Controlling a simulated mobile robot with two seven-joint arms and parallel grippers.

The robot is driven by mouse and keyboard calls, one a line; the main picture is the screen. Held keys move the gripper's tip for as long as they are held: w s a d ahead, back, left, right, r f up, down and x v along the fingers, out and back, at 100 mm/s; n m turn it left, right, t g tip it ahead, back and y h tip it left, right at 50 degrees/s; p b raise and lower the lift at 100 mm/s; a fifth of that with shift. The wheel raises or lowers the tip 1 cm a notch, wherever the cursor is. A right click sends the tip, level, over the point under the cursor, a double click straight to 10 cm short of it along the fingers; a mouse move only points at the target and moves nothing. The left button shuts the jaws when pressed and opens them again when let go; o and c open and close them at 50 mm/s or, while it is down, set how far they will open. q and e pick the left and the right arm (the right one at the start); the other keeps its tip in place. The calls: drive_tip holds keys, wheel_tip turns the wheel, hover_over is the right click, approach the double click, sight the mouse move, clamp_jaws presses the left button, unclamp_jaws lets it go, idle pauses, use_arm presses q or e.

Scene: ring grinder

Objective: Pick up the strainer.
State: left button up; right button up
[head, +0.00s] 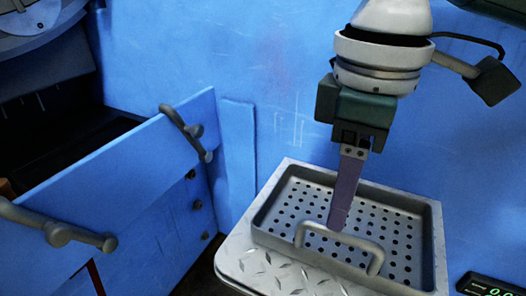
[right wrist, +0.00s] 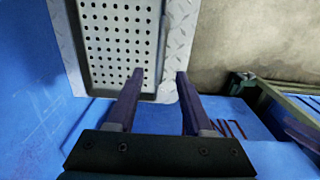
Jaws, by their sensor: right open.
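The strainer (head: 385,222) is a grey rectangular metal tray with a perforated bottom and a raised bar handle (head: 345,240) on its near side. It also shows in the right wrist view (right wrist: 118,42). My right gripper (head: 338,222) is open, pointing down with its fingers at the handle. In the right wrist view, the handle side of the strainer lies ahead between the two fingertips (right wrist: 159,76). I cannot tell whether the fingers touch it. My left gripper is not in view.
The strainer sits on a metal diamond-plate ledge (head: 285,272) against a blue wall (head: 270,90). A blue door panel (head: 150,170) with grey handles stands at the left, beside a dark opening. A small digital display (head: 487,287) is at the lower right.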

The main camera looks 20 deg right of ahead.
sight(340, 239)
drive_tip(key=f+b, duration=0.2)
drive_tip(key=f, duration=0.1)
drive_tip(key=f+b, duration=0.1)
drive_tip(key=f, duration=0.1)
drive_tip(key=shift+s+d+f, duration=0.15)
drive_tip(key=shift+s, duration=0.1)
drive_tip(key=f+b, duration=0.4)
drive_tip(key=f, duration=0.1)
drive_tip(key=shift+s+d, duration=0.15)
drive_tip(key=shift+d, duration=0.05)
drive_tip(key=shift+r, duration=0.1)
drive_tip(key=shift+c, duration=0.3)
clamp_jaws()
drive_tip(key=shift+r, duration=0.1)
idle(0.3)
